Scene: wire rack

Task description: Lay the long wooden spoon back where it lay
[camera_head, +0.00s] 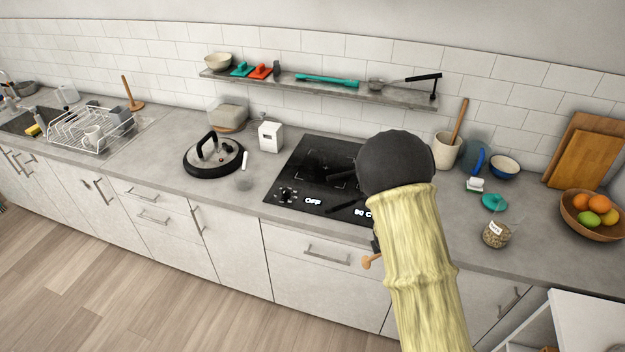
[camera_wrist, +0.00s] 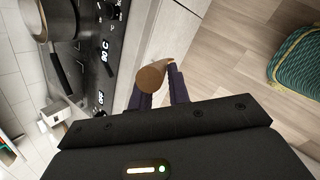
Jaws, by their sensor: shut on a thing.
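My gripper (camera_wrist: 159,86) is shut on a brown wooden piece, which I take to be the wooden spoon (camera_wrist: 152,76). Only a short rounded part shows in the wrist view, and the rest is hidden. In the head view a small end of the spoon (camera_head: 372,261) shows left of my arm, in front of the counter's drawers. My gripper is mostly hidden there behind my arm. Another wooden handle (camera_head: 459,121) stands tilted in a cream crock (camera_head: 447,150) right of the hob.
The black hob (camera_head: 310,170) lies behind my arm; a metal pot (camera_wrist: 62,18) shows there in the wrist view. A glass jar (camera_head: 496,235), teal lid (camera_head: 494,202) and fruit bowl (camera_head: 570,218) stand to the right. The counter (camera_head: 215,200) is mostly clear at front left.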

